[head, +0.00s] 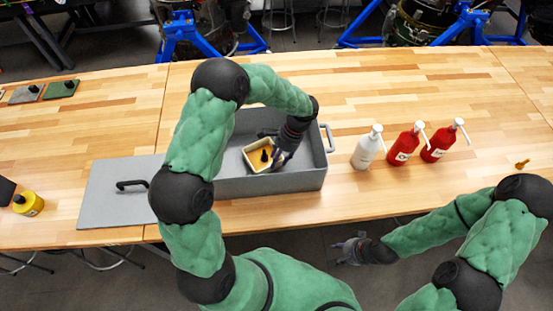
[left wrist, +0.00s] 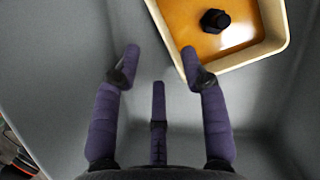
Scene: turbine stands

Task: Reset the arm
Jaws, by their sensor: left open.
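My left gripper (head: 270,142) is inside the grey bin (head: 290,185), beside a small cream tray (head: 248,153). In the left wrist view its fingers (left wrist: 160,70) are spread apart with nothing between them. One fingertip is close to the rim of the cream tray (left wrist: 268,50); I cannot tell if it touches. The tray holds orange-brown liquid or lining and a black bolt-like part (left wrist: 215,20). My right gripper (head: 350,250) hangs in front of the table's near edge, over the floor. Its fingers look spread and hold nothing.
A grey lid (head: 110,195) with a black handle lies left of the bin. A white pump bottle (head: 367,150) and two red ones (head: 404,148) stand right of it. A small brass part (head: 522,163) lies at right.

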